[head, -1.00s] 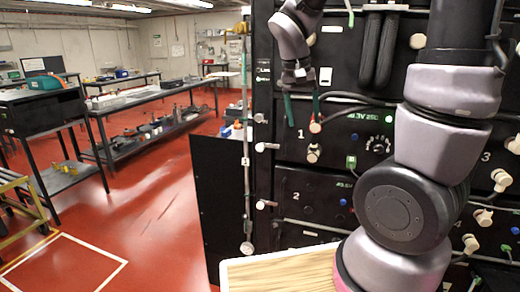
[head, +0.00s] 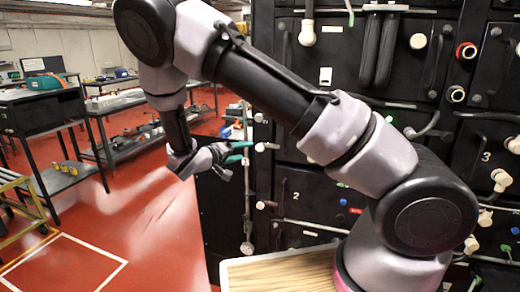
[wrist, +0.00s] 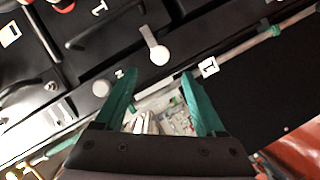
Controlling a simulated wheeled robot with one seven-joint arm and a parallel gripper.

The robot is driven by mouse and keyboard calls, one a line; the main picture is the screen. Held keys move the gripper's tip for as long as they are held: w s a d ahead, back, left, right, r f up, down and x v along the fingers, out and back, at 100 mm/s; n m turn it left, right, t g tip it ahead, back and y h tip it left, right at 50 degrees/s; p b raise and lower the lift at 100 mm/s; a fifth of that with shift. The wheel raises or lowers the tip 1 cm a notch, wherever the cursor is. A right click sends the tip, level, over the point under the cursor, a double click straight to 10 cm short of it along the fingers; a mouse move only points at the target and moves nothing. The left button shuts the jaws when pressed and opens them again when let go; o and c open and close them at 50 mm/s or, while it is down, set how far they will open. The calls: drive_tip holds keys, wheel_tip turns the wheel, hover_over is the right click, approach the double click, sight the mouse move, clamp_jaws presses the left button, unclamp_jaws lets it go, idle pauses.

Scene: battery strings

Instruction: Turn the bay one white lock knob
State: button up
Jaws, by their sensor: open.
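The bay one white lock knob (wrist: 159,55) shows in the wrist view as a round white head on a pale stem, beside a "1" label. In the head view this knob (head: 267,146) sticks out at the left edge of the black rack. My gripper (head: 246,150) is beside the rack's left edge, its green fingers pointing right towards the knob. In the wrist view my gripper (wrist: 158,73) is open and empty, with the knob beyond the gap between its fingertips. I cannot tell the exact distance between them.
A second white knob (head: 265,205) sits lower, at bay two. A thin vertical rail (head: 246,210) and a dark panel (head: 215,225) stand left of the rack. A wooden-topped table (head: 280,268) is below my arm.

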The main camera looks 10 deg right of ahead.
sight(259, 148)
drive_tip(key=x, duration=1)
drive_tip(key=shift+w+d, duration=0.2)
drive_tip(key=shift+w, duration=0.05)
clamp_jaws()
